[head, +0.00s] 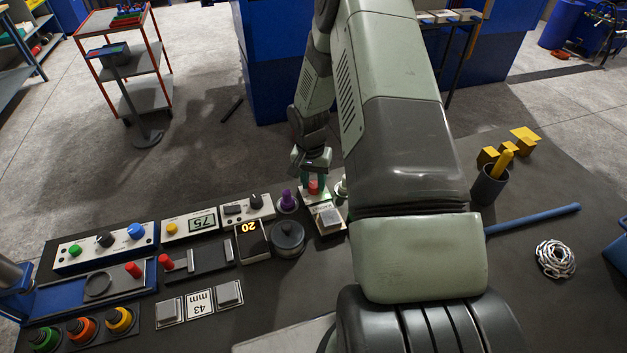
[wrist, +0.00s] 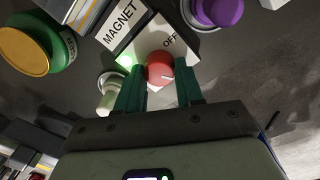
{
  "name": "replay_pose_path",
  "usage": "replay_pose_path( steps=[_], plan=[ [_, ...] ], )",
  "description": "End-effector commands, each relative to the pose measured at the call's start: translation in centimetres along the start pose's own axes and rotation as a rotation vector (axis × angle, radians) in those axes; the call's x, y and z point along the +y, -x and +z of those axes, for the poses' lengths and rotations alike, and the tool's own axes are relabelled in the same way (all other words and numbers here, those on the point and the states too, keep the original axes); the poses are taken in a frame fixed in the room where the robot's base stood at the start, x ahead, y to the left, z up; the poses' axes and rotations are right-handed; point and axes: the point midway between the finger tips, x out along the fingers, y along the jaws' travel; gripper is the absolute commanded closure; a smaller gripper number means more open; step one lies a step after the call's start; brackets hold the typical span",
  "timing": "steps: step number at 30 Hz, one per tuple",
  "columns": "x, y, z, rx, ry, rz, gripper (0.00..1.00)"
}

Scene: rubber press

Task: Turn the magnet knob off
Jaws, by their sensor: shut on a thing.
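The red magnet knob (wrist: 160,67) sits on a white panel (wrist: 158,38) marked "OFF", beside a "MAGNET" label (wrist: 123,33). A white mark on the knob points to the right in the wrist view. A green glow shows on the panel left of the knob. The two green fingers of my gripper (wrist: 160,75) are on either side of the knob, shut on it. In the head view the red knob (head: 313,187) shows just below my gripper (head: 313,177), at the far edge of the console.
A purple knob (head: 288,199) stands close on the left, and a pale knob (wrist: 108,97) is near the fingers. A dark round pot (head: 288,238) and a display reading 20 (head: 252,240) are nearer. A cup with a yellow handle (head: 488,187) stands at the right.

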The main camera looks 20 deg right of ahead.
Motion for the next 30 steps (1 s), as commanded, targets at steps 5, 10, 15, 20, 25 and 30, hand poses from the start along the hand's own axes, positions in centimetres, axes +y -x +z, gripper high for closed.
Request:
replay_pose_path(
  steps=[5, 10, 15, 20, 25, 30],
  plan=[
    [-0.04, 0.03, 0.02, 0.001, 0.026, 0.000, 0.94],
    [-0.06, 0.02, 0.05, 0.006, 0.099, 0.000, 0.94],
    [-0.06, 0.02, 0.06, 0.013, 0.225, 0.000, 0.94],
    [-0.06, 0.02, 0.11, 0.021, 0.373, 0.000, 0.94],
    [-0.05, 0.01, 0.15, 0.031, 0.535, -0.001, 0.94],
    [-0.03, 0.01, 0.20, 0.040, 0.696, 0.000, 0.94]
  ],
)
